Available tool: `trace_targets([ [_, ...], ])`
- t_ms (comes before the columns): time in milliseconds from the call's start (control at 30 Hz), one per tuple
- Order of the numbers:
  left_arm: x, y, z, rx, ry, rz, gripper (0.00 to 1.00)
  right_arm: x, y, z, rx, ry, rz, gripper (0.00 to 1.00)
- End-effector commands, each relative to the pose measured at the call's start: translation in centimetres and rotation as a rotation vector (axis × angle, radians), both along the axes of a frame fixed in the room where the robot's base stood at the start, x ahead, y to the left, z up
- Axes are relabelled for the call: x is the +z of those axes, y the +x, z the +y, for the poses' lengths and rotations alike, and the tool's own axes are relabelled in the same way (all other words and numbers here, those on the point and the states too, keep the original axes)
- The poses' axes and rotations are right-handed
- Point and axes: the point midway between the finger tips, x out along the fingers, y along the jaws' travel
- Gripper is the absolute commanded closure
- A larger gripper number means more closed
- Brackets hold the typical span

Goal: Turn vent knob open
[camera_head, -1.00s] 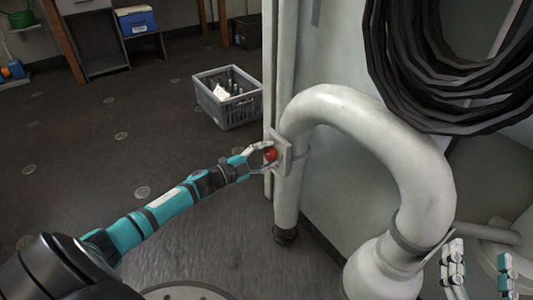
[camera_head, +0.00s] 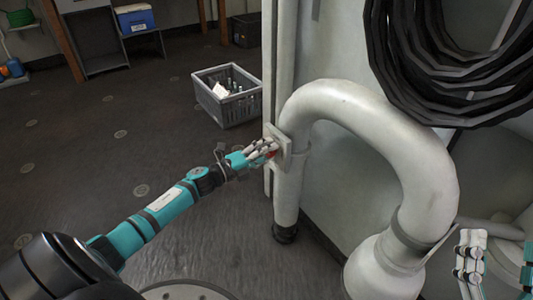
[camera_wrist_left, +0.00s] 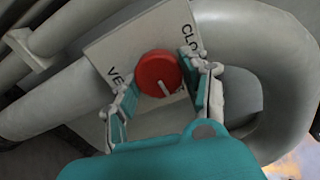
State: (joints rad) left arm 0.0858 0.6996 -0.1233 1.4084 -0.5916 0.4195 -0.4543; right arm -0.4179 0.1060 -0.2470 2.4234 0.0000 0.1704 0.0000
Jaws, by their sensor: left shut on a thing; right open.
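The red vent knob (camera_wrist_left: 158,70) sits on a pale square plate (camera_wrist_left: 108,42) in the left wrist view. The plate's lettering is partly hidden; "VE" and "CLO" can be read. A pale pointer mark on the knob points toward the lower right of that view. My left gripper (camera_wrist_left: 160,88) is shut on the knob, one finger on each side of it. In the head view, the left gripper (camera_head: 268,150) covers most of the knob, and the plate (camera_head: 284,146) shows behind it. My right gripper (camera_head: 474,262) is open and empty at the lower right.
A thick white curved pipe (camera_head: 345,98) rises beside the plate and bends to the right. Black coiled hose (camera_head: 400,85) hangs at upper right. A grey crate with bottles (camera_head: 228,112) stands on the floor behind. The dark floor at left is clear.

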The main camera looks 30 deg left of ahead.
Motion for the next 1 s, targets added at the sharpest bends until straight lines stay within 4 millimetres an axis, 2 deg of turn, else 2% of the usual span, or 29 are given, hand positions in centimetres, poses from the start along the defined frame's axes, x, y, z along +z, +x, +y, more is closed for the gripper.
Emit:
trace_targets([
  [633,-0.23,-0.08,-0.12,-0.002,0.048,-0.016,0.86,0.58,-0.43,-0.03,0.003,0.012,-0.041,0.37],
  [667,-0.23,-0.08,-0.12,-0.002,0.048,-0.016,0.53,0.58,-0.43,-0.03,0.003,0.012,-0.041,0.37],
  [700,-0.22,-0.08,-0.11,-0.002,0.048,-0.016,0.47,0.57,-0.44,-0.03,0.003,0.012,-0.041,0.37],
  [833,-0.17,-0.05,-0.08,-0.002,0.048,-0.017,0.31,0.56,-0.43,-0.03,0.003,0.012,-0.041,0.37],
  [1000,-0.11,-0.03,-0.05,-0.001,0.047,-0.018,0.3,0.56,-0.42,-0.03,0.003,0.012,-0.041,0.37],
])
